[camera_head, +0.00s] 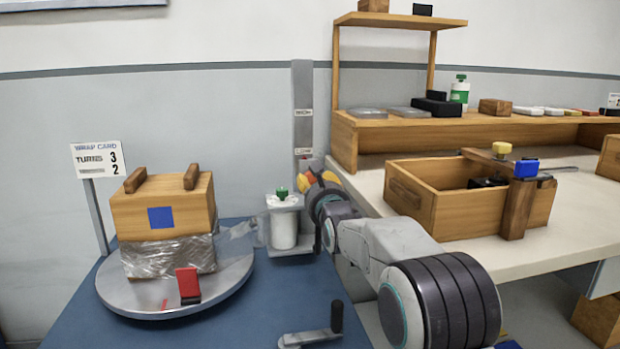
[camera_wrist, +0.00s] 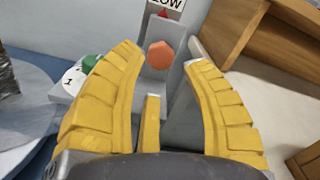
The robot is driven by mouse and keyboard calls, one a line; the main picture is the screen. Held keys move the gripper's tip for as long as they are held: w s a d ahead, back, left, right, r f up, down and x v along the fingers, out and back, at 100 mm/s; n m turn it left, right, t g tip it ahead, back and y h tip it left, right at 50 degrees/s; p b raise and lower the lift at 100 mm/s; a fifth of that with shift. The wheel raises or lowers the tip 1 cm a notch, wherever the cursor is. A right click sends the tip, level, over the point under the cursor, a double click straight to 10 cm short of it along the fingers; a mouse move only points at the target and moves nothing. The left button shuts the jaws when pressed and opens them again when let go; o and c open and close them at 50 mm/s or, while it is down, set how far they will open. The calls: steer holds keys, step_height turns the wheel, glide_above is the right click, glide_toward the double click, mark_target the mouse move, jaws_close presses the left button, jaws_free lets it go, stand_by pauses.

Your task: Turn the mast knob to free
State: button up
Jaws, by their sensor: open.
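The grey mast (camera_head: 302,90) stands upright against the wall, with one label high up and one lower down. In the wrist view an orange-red faceted mast knob (camera_wrist: 160,55) sits on a grey block, just below a red pointer and a label reading LOW (camera_wrist: 166,4). My gripper (camera_wrist: 164,56) is open. Its yellow fingers stand left and right of the knob in the picture, with gaps on both sides. The knob's setting cannot be read.
A white film roll (camera_head: 284,226) with a green top stands left of my gripper. A turntable (camera_head: 225,287) carries a film-wrapped load and a wooden box (camera_head: 190,210). A crank (camera_head: 315,335) is in front. A workbench (camera_head: 480,255) with an open wooden crate (camera_head: 450,222) is at right.

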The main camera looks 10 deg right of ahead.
mark_target(311, 178)
steer(key=shift+w, duration=3.15)
